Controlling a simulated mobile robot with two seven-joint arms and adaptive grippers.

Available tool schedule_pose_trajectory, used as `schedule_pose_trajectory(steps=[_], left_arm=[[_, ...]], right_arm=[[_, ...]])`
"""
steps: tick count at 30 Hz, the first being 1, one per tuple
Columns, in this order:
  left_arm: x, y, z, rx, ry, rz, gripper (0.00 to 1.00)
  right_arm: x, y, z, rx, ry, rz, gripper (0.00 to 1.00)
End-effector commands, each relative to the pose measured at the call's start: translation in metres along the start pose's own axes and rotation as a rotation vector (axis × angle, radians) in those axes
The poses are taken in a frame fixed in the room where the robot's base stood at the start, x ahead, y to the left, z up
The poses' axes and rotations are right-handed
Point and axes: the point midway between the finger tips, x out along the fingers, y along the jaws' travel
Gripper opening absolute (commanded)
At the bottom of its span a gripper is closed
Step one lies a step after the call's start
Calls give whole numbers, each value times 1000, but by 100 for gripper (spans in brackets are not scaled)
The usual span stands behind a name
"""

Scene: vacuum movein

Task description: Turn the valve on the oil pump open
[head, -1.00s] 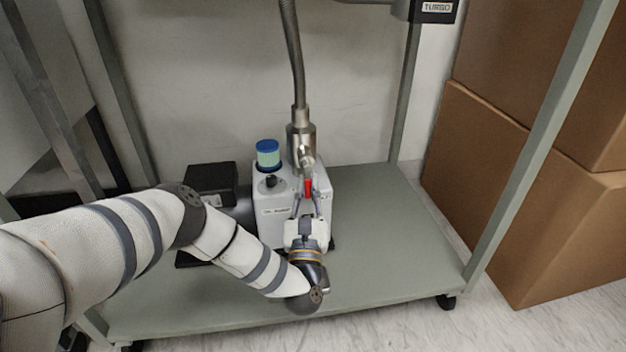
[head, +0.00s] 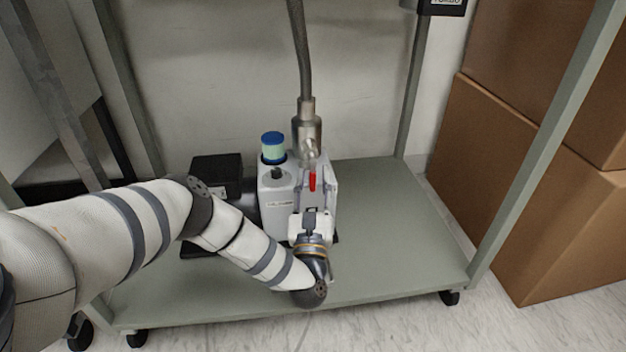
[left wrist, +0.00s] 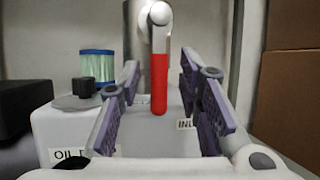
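The oil pump (head: 276,208) is a pale box on the cart's lower shelf, and its "OIL" label shows in the left wrist view (left wrist: 70,153). The valve's red handle (head: 312,181) hangs straight down from a metal fitting below the steel pipe. In the left wrist view the red handle (left wrist: 159,84) hangs vertically between the finger pads, with a gap on both sides. My left gripper (head: 316,211) is in front of the pump, just below and in front of the handle. In the left wrist view its fingers (left wrist: 160,108) are spread and empty. My right gripper is not in view.
A blue-capped filter (head: 272,147) and a dark knob stand on the pump. A flexible steel hose (head: 303,50) rises from the valve. Cart posts (head: 545,140) frame the shelf (head: 400,235). Cardboard boxes (head: 540,220) stand at right. The shelf's right part is clear.

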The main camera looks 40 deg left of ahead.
Motion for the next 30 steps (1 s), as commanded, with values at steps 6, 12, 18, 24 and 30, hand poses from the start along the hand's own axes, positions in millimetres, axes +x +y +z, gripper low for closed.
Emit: schedule_pose_trajectory(steps=[6, 12, 18, 24, 30], left_arm=[[-49, 1, -4, -1, 12, -3, 32], [-94, 1, -2, 0, 7, 1, 32], [-117, 0, 0, -1, 2, 0, 32], [-118, 0, 0, -1, 0, -1, 32], [-118, 0, 0, -1, 0, -1, 32]], right_arm=[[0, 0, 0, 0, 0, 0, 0], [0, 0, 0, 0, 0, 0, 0], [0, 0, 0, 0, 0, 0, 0], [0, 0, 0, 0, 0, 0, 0], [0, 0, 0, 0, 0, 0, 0]])
